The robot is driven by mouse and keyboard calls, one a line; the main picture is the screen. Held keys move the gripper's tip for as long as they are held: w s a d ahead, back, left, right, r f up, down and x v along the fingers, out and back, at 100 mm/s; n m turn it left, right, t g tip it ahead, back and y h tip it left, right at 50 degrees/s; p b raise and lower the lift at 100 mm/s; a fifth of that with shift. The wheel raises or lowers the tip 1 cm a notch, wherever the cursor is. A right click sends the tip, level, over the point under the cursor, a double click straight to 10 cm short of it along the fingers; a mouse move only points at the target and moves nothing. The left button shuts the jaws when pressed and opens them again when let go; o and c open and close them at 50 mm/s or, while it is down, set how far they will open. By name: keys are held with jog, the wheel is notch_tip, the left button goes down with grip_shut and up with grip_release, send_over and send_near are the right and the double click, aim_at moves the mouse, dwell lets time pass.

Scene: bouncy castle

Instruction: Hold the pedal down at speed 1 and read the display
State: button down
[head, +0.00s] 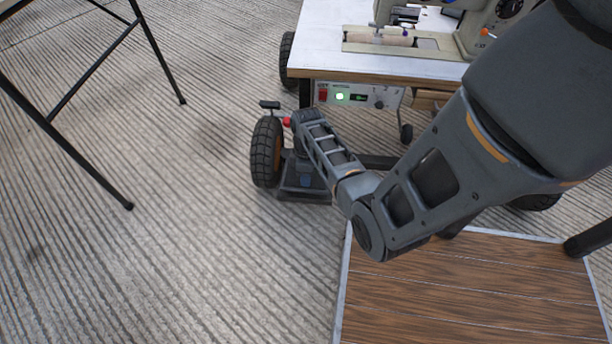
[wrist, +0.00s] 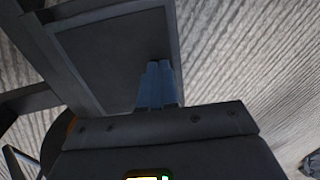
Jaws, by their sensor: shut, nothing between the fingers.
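The pedal (head: 298,194) is a dark plate low by the floor under the sewing table; in the wrist view its broad dark face (wrist: 110,60) fills the upper left. My gripper (head: 306,181) points down over the pedal; its bluish fingers (wrist: 157,75) are together and empty, with the tips against or just above the plate. I cannot tell whether the pedal is pressed down. The control box (head: 385,97) hangs under the tabletop with a red switch, a lit green light and a small dark display (head: 359,98). Its green characters are too small to read.
The sewing machine (head: 480,30) stands on the white-topped table (head: 325,40), which has black wheels (head: 266,150). A wooden platform (head: 470,290) lies at lower right. Black stand legs (head: 95,65) are at left. The ribbed floor between is clear.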

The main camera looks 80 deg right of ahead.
aim_at(306, 189)
jog(key=shift+a+f+p, duration=0.35)
jog(key=shift+f+p, duration=0.05)
jog(key=shift+p, duration=0.15)
jog(key=shift+a+f+h, duration=0.2)
jog(key=shift+f+h, duration=0.3)
jog(key=shift+f, duration=0.7)
jog(key=shift+s+a+f, duration=0.1)
jog(key=shift+a+f, duration=0.05)
jog(key=shift+a, duration=0.1)
notch_tip(306, 189, up, 15)
jog(key=p, duration=1)
jog(key=shift+a+f, duration=0.2)
jog(key=shift+a, duration=0.15)
